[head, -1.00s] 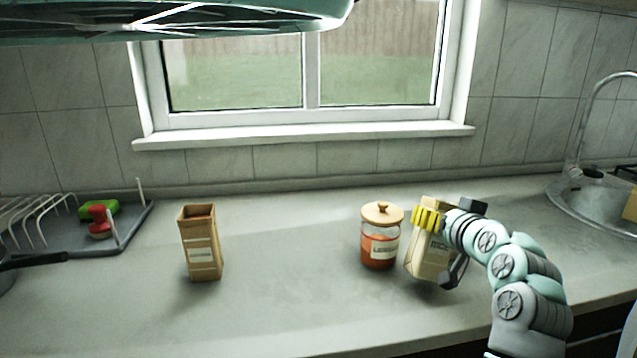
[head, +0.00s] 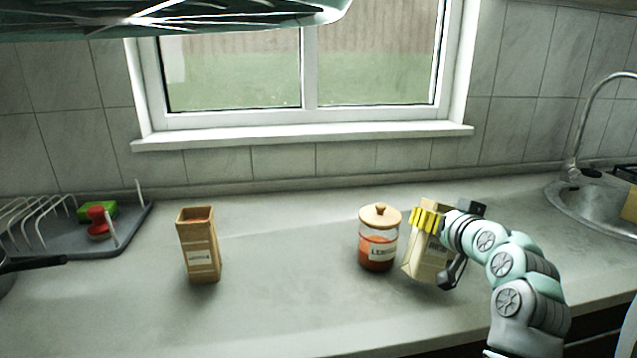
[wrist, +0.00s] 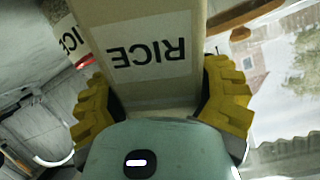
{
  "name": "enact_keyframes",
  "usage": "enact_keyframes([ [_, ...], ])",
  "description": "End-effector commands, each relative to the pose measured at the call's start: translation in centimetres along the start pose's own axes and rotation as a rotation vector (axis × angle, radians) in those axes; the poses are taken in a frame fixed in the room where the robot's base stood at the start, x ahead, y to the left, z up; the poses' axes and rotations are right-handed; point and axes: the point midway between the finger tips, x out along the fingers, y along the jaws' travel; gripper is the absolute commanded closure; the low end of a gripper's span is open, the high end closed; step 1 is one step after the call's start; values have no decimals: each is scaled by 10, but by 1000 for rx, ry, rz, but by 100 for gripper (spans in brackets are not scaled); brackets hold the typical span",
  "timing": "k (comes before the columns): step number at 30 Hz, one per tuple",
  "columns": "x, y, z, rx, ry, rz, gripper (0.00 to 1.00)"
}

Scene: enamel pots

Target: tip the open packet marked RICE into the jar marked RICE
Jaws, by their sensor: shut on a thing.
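My gripper (head: 430,222) is shut on the tan packet marked RICE (wrist: 150,18) at the right of the counter. In the wrist view, the yellow fingers (wrist: 160,95) are on both sides of it and its lettering appears upside down. The packet also shows in the head view (head: 424,264), just right of a lidded glass jar. I cannot tell whether its base touches the counter. In the wrist view, a second label (wrist: 69,39) beside the packet is only partly legible. I cannot make out a jar marked RICE in the head view.
The glass jar (head: 377,252) has a wooden lid, red-orange contents and a label that seems to read LENTILS. An open brown packet (head: 199,245) stands upright at left. A dish rack (head: 60,240) is far left, a sink (head: 590,212) far right. The counter's middle is clear.

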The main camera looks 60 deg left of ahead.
Motion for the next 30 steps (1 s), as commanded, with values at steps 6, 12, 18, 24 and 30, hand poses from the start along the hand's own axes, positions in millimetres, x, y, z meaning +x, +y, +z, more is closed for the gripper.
enact_keyframes([
  [6,-1,-1,-2,7,-3,-1,76],
  [12,-1,-1,-2,13,-10,-1,76],
  [18,-1,-1,-2,19,-16,-2,76],
  [24,-1,-2,-2,25,-22,-3,76],
  [30,-2,-2,-2,30,-28,-3,76],
])
